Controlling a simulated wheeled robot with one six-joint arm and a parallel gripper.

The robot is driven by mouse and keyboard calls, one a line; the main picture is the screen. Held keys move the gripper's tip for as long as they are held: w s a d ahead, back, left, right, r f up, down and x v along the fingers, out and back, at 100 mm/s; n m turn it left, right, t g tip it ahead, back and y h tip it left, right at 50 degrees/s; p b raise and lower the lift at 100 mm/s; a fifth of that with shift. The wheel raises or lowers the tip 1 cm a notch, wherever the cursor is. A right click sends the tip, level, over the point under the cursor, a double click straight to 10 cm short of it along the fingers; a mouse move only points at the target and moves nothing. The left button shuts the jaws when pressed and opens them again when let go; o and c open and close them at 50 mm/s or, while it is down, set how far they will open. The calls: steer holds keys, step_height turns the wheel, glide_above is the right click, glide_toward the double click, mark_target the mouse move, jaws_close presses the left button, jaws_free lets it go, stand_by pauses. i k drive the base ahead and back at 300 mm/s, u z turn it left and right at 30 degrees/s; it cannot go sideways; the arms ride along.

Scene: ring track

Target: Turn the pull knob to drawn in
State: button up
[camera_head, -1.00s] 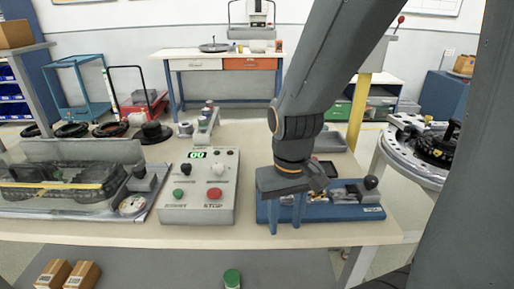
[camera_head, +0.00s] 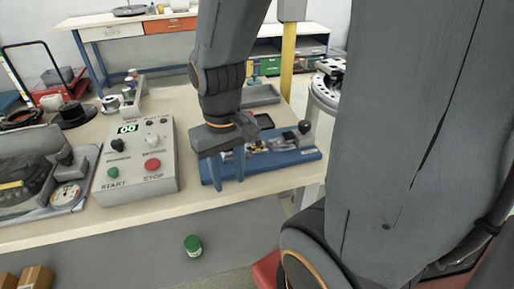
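My gripper (camera_head: 228,183) points down at the left end of a blue fixture (camera_head: 290,158) on the bench. Its two blue fingers are apart and I see nothing held between them. A dark round knob (camera_head: 304,127) stands at the right end of this fixture, apart from my fingers. Another dark knob (camera_head: 65,157) sits on the fixture at the left, next to a gauge. The grey control box (camera_head: 140,185) between them has small black and white knobs, a green and a red button. I cannot tell for sure which knob is the pull knob. My gripper hides part of the blue fixture.
The control box stands close to the left of my gripper. A grey tray (camera_head: 262,95) lies behind the blue fixture. A round metal table (camera_head: 326,88) is at the right, partly hidden by my arm. A green-lidded jar (camera_head: 193,245) shows below the bench edge.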

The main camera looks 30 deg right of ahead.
mark_target(304, 126)
steer(key=z, duration=1.55)
steer(key=k, duration=0.2)
steer(key=u, duration=0.4)
